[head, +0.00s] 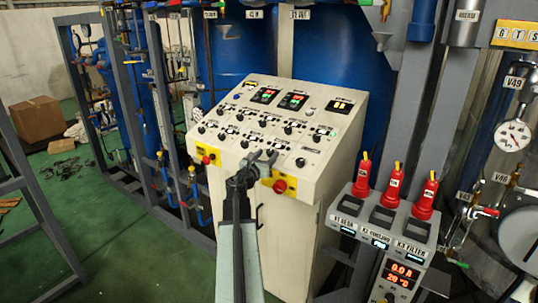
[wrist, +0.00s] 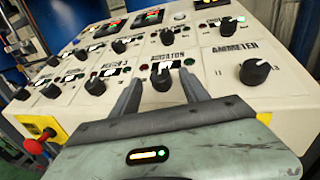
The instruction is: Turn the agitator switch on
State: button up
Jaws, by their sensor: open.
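The agitator switch (wrist: 161,78) is a black rotary knob on the sloped cream control panel (head: 322,127), under a label that seems to read AGITATOR. In the wrist view my gripper (wrist: 162,84) is open, with one dark finger on each side of this knob. I cannot tell whether the fingers touch it. The knob's pointer faces roughly upward. A small red lamp (wrist: 188,62) and a dark green lamp (wrist: 143,67) flank its label. In the head view my gripper (head: 260,160) is at the panel's front edge and the knob is hard to make out.
The ammeter knob (wrist: 256,72) is right of the agitator switch, and another knob (wrist: 95,86) is left of it. Red emergency buttons (head: 280,186) are on the panel's front. A box with red handled plugs (head: 427,196) stands at right.

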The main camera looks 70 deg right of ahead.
aim_at(268, 151)
jog(key=shift+d, duration=1.1)
jog(key=shift+a, duration=0.1)
grip_shut()
jog(key=shift+w+m+g, duration=0.15)
jog(key=shift+m+g, duration=0.35)
jog(key=shift+g, duration=0.1)
jog(key=shift+w+m+g, duration=0.15)
jog(key=shift+m+g, duration=0.55)
jog(key=shift+g, duration=0.1)
jog(key=m+g, duration=0.1)
jog(key=m+g+y, duration=0.1)
jog(key=m+g, duration=0.1)
jog(key=m+g+y, duration=0.1)
jog(key=shift+w+d+r+g, duration=0.15)
jog(key=shift+w+d+g, duration=0.15)
jog(key=m+g+y+p, duration=0.1)
jog(key=m+g+y, duration=0.1)
jog(key=m, duration=0.1)
jog(key=m+g+y, duration=0.2)
jog(key=shift+w+d+r+m+p, duration=0.1)
jog(key=shift+d+m+p, duration=0.1)
jog(key=shift+m+p, duration=0.2)
jog(key=shift+m+g+y+p, duration=0.45)
jog(key=shift+m+g+y, duration=0.45)
jog(key=shift+m+y, duration=0.5)
jog(key=shift+a+y, duration=0.1)
jog(key=shift+y, duration=0.2)
